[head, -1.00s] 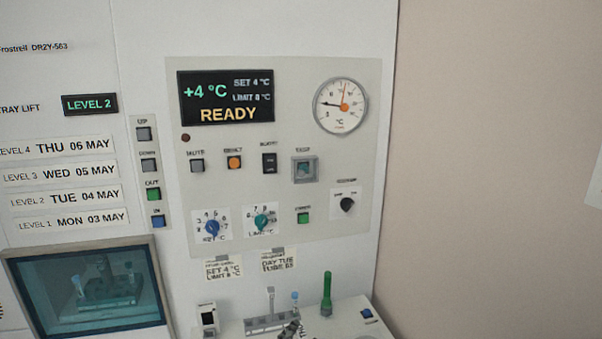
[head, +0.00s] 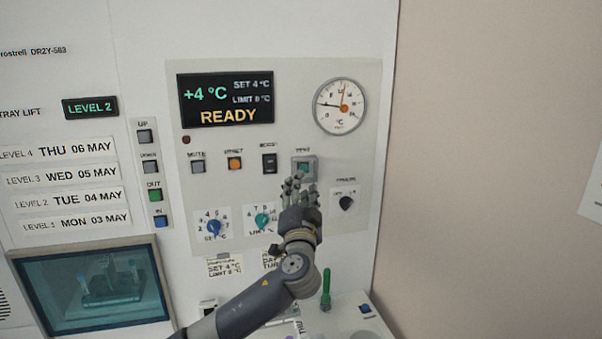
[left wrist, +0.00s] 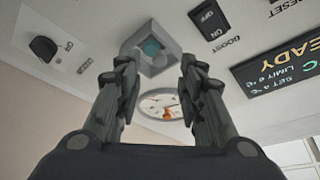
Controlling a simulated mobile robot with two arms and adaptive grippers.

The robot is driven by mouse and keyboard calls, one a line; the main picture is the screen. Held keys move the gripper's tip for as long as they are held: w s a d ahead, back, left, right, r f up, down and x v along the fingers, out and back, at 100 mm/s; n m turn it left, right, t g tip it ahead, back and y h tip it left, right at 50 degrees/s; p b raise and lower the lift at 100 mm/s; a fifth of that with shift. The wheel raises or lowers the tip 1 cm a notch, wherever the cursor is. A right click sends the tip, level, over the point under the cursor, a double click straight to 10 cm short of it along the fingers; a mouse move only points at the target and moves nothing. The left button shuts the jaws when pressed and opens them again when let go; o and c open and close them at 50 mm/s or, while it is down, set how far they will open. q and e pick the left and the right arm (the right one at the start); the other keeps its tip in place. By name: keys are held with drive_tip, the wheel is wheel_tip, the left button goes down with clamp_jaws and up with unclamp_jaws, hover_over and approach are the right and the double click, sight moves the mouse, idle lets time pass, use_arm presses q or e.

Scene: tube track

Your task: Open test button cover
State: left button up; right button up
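The test button sits under a square, see-through cover in a grey frame (head: 305,168) on the control panel, right of the boost switch. In the head view the cover looks closed over the teal button. My left gripper (head: 300,186) is just below the cover, fingers pointing up at it. In the left wrist view the covered button (left wrist: 152,48) shows ahead, between and beyond the two spread fingers of my left gripper (left wrist: 155,75). The gap between the fingers is empty. Whether a fingertip touches the frame cannot be told. My right gripper is not in view.
The boost switch (head: 269,163) and reset button (head: 234,163) are to the left of the cover.

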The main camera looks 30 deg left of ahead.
sight(306, 171)
use_arm(q)
drive_tip(key=shift+p+x, duration=0.7)
drive_tip(key=shift+x, duration=1.2)
drive_tip(key=shift+c, duration=0.2)
drive_tip(key=shift+f, duration=0.1)
clamp_jaws()
